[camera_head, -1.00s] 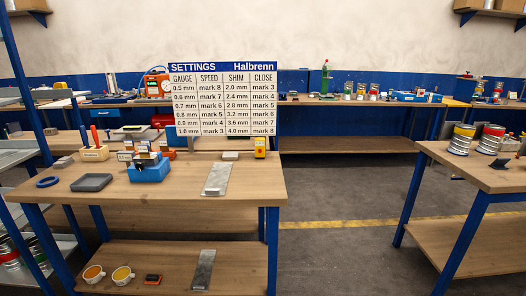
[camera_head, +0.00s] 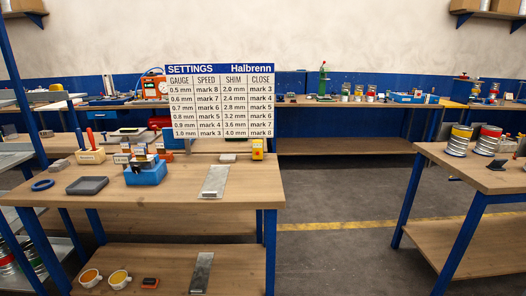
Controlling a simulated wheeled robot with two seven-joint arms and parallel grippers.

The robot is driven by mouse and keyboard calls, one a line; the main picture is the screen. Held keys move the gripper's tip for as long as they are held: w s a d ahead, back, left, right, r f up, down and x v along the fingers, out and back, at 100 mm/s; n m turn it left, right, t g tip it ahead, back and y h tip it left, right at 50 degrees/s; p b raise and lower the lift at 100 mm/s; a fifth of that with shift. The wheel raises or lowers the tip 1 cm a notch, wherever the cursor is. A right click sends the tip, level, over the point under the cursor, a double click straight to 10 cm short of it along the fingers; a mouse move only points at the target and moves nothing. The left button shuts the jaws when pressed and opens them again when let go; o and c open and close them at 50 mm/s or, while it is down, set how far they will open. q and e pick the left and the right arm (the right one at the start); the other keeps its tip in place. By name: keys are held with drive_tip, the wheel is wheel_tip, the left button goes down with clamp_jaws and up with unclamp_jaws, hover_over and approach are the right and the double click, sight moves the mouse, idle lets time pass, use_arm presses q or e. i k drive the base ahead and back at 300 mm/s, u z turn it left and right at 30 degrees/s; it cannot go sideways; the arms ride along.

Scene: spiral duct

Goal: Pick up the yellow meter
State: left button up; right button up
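A small yellow meter (camera_head: 257,149) stands upright at the back right corner of the near wooden workbench (camera_head: 240,198), just below the right end of the settings board. A small reddish detail shows on its front. Nothing is touching it that I can see. Neither of my grippers is in view.
Open floor (camera_head: 335,250) lies between this bench and the right bench (camera_head: 470,165).

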sight(258, 145)
drive_tip(key=z, duration=0.7)
drive_tip(key=i, duration=1.6)
drive_tip(key=u, duration=0.1)
